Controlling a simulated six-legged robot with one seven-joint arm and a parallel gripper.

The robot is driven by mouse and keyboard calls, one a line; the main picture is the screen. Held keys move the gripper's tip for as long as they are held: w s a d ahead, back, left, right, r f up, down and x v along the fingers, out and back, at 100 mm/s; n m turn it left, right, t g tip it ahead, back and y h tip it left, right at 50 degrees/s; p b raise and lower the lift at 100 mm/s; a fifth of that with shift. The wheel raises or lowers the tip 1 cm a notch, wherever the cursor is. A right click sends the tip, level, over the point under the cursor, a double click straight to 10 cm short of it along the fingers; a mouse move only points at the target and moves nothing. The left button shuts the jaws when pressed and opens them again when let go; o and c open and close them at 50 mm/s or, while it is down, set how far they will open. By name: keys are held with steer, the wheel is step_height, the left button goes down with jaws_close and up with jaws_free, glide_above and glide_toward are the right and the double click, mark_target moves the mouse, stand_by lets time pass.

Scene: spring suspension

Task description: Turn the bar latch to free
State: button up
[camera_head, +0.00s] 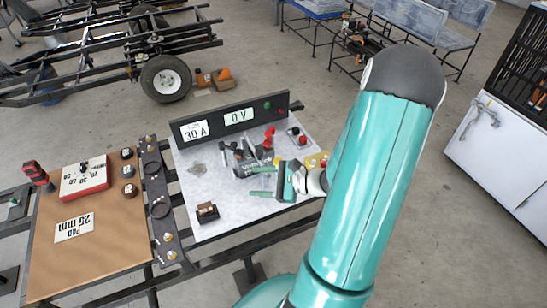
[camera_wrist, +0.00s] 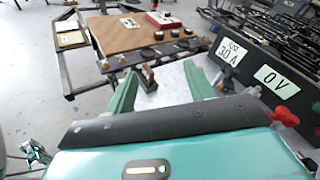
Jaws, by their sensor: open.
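My gripper (camera_head: 257,183) is open and empty above the light metal tabletop (camera_head: 215,175), its two green fingers pointing left. In the wrist view my gripper (camera_wrist: 160,78) shows its fingers spread wide. A small dark block with a brownish top (camera_head: 207,211) stands near the table's front left corner. In the wrist view this block (camera_wrist: 148,77) shows between the fingers, beyond their tips, apart from them. I cannot tell for certain whether this block is the bar latch. A red fitting (camera_head: 268,138) stands near the black panel and also shows in the wrist view (camera_wrist: 286,116).
The black panel (camera_head: 255,106) with 30 A and 0 V displays runs along the table's back edge. Several clamps and grey parts crowd the table middle. A brown board (camera_head: 115,235) with a red-and-white box (camera_head: 85,178) is at left. The table's left part is mostly clear.

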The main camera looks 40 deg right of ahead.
mark_target(275, 160)
steer(key=s+d+f+m+t+h, duration=0.2)
steer(key=d+f+m+t+h, duration=0.1)
steer(key=d+f+m+h, duration=0.25)
steer(key=s+d+f+m+t+h, duration=0.3)
steer(key=d+m+h, duration=0.1)
steer(key=d+m, duration=0.35)
steer(key=shift+n, duration=0.4)
steer(key=w, duration=1.4)
steer(key=shift+w+d, duration=0.1)
steer(key=shift+d, duration=0.1)
steer(key=c, duration=1)
steer(key=shift+o, duration=0.2)
